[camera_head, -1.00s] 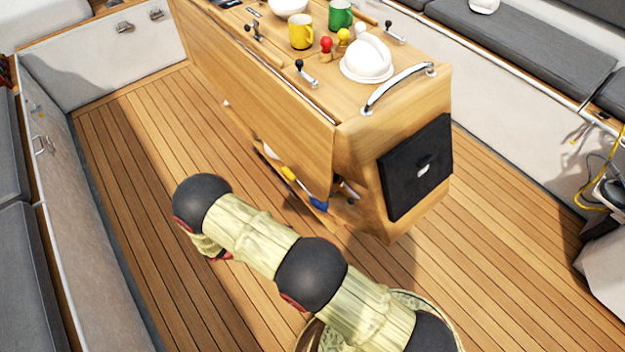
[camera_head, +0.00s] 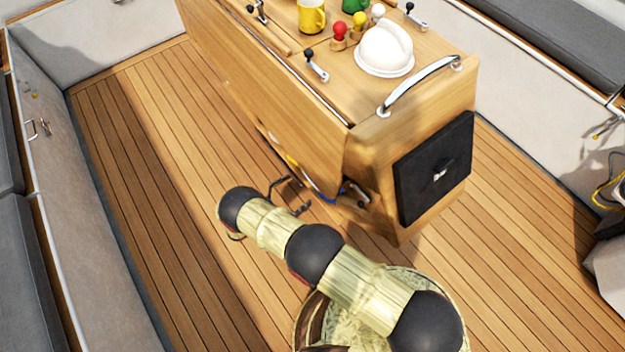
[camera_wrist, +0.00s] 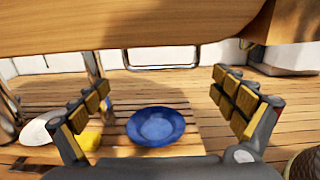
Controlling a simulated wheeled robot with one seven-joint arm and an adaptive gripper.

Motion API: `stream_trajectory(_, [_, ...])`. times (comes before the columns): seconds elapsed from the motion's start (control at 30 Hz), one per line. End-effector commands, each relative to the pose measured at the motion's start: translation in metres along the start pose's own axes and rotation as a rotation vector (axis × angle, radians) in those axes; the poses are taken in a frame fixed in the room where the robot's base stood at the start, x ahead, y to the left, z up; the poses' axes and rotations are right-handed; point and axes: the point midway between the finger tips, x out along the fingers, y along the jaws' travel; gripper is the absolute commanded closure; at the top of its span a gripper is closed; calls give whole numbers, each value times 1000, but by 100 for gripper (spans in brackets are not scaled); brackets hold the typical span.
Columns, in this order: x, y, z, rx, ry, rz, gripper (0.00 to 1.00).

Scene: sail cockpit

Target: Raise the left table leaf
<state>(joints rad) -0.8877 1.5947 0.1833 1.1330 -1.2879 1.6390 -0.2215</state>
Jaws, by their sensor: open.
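The left table leaf (camera_head: 265,95) is a wooden panel hanging down along the left side of the cockpit table (camera_head: 420,150). My gripper (camera_head: 288,195) is low beside the leaf's bottom edge in the head view, partly hidden by my arm. In the wrist view, my gripper (camera_wrist: 168,100) is open and empty, with a finger at each side. The wooden panel spanning the top of that view (camera_wrist: 120,28) appears to be the leaf's lower part, above the fingers. No contact is visible.
A blue dish (camera_wrist: 156,125) lies on a wooden surface beyond my fingers, with a white plate (camera_wrist: 40,128) to its left. Bare floor (camera_head: 130,150) lies left of the table.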

Motion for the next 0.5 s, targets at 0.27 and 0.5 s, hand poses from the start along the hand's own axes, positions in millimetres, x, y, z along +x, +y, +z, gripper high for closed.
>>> stream_trajectory(0.27, [44, -1, -2, 0, 1, -4, 4])
stream_trajectory(0.5, [63, -1, -1, 1, 3, -3, 4])
